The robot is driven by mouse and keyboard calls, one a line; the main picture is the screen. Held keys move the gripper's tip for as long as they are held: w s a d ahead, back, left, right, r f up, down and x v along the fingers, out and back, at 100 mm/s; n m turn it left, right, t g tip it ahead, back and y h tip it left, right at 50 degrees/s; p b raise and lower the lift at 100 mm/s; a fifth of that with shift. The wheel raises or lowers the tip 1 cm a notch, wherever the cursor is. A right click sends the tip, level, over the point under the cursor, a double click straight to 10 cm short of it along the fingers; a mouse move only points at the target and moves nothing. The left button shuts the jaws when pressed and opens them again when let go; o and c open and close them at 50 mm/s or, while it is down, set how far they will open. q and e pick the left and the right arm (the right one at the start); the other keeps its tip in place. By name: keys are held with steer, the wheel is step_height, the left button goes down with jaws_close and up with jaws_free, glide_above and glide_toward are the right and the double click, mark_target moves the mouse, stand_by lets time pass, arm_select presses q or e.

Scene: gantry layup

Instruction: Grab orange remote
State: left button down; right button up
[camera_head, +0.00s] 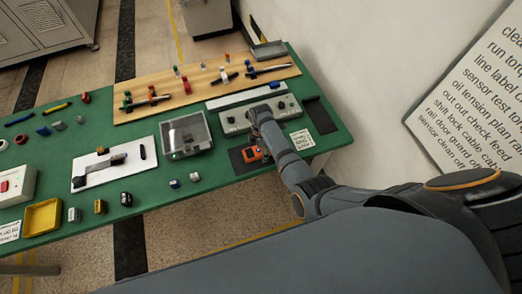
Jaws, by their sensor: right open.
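The orange remote (251,154) lies on a dark mat (237,160) near the front edge of the green table, toward its right end. My right arm reaches in from the right, and its wrist is over the grey control box. My right gripper (265,149) is open, close beside the right side of the remote. The arm hides part of the mat, and I cannot tell whether the fingers touch the remote. My left gripper is not in view.
A grey control box (234,120) stands behind the remote. A clear-lidded box (186,134) is to the left, and a printed label card (302,139) is to the right. A wooden board (150,84) with several tools lies behind. A white wall bounds the right.

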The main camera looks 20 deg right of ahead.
steer(key=c, duration=1.6)
